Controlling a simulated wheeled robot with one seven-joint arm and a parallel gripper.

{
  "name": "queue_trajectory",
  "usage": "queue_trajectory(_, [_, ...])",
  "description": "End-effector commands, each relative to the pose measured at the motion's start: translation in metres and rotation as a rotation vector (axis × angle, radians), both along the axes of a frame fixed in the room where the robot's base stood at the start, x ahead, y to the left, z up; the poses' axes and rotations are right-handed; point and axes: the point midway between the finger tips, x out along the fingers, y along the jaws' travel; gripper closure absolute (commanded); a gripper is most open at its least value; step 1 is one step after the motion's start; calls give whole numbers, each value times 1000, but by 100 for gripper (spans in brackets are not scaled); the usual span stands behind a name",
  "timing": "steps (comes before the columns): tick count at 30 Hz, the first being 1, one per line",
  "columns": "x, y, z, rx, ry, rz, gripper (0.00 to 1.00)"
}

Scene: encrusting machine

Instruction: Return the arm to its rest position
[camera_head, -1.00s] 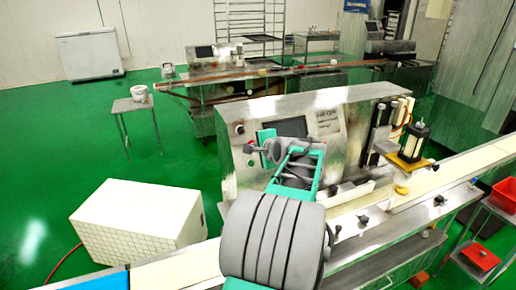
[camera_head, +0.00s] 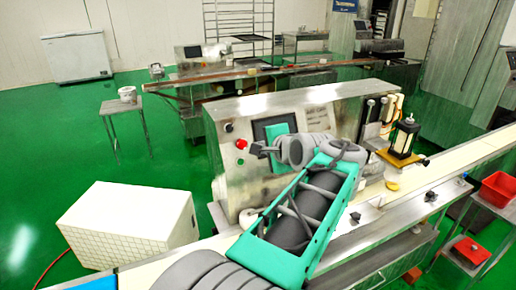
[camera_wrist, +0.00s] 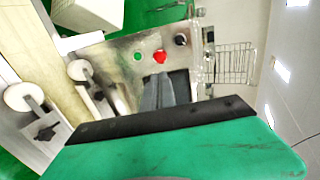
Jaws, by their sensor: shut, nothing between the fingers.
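My gripper (camera_head: 257,148) is at the front of the steel encrusting machine (camera_head: 345,100), beside its dark control screen (camera_head: 262,128). In the wrist view, its two grey fingers (camera_wrist: 158,92) are together, with nothing between them. They point toward the machine's panel, where a red button (camera_wrist: 160,57), a green button (camera_wrist: 137,57) and a black knob (camera_wrist: 181,40) show just beyond the tips. I cannot tell whether the tips touch the panel. My green and grey arm crosses the machine's lower front and the conveyor from the bottom of the head view.
A pale conveyor belt (camera_head: 452,170) runs in front of the machine. A white tiled block (camera_head: 130,225) stands at the left. Red bins (camera_head: 498,188) are at the right. A small table (camera_head: 120,106) stands on open green floor, with a white freezer (camera_head: 77,57) behind.

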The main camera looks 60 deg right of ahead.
Motion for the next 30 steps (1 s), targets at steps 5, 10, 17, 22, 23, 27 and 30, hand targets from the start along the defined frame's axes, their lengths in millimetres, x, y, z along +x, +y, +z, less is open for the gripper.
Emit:
queue_trajectory(5, [0, 0, 0, 0, 0, -1, 100])
queue_trajectory(10, [0, 0, 0, -1, 2, 0, 100])
queue_trajectory(17, [65, 74, -30, -118, 205, 253, 100])
queue_trajectory(22, [107, 196, -78, -328, 485, 654, 100])
queue_trajectory(23, [108, 217, -86, -370, 529, 730, 100])
queue_trajectory(27, [94, 311, -122, -579, 712, 1090, 100])
queue_trajectory(30, [69, 363, -144, -731, 814, 1340, 100])
